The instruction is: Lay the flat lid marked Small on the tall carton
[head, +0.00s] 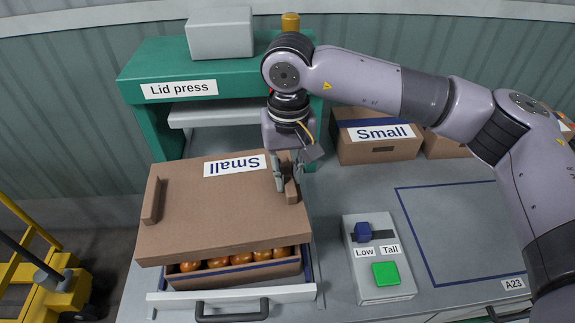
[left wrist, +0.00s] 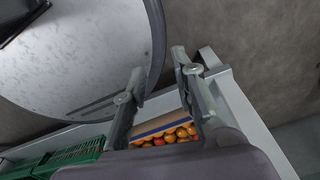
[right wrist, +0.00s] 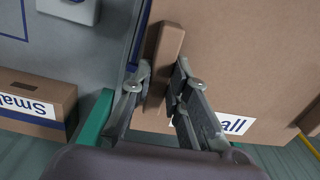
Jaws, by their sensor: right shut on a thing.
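The flat brown lid (head: 215,215) has a white label reading Small, upside down in the head view, and a raised cleat at each end. My right gripper (head: 288,188) is shut on its right-hand cleat; the right wrist view shows the fingers (right wrist: 160,85) on both sides of that cleat (right wrist: 163,65). The lid hangs over an open carton (head: 235,278) of tomatoes and hides most of it. Tomatoes show along the carton's front, below the lid's edge. My left gripper (left wrist: 158,80) is open and empty in the left wrist view, away from the lid.
The carton stands on the pulled-out drawer (head: 232,296) of the green lid press (head: 140,65). A control box (head: 378,290) with a blue Low/Tall switch and green button stands to the right. Another Small carton (head: 378,145) stands behind it. The blue-outlined area (head: 450,240) is clear.

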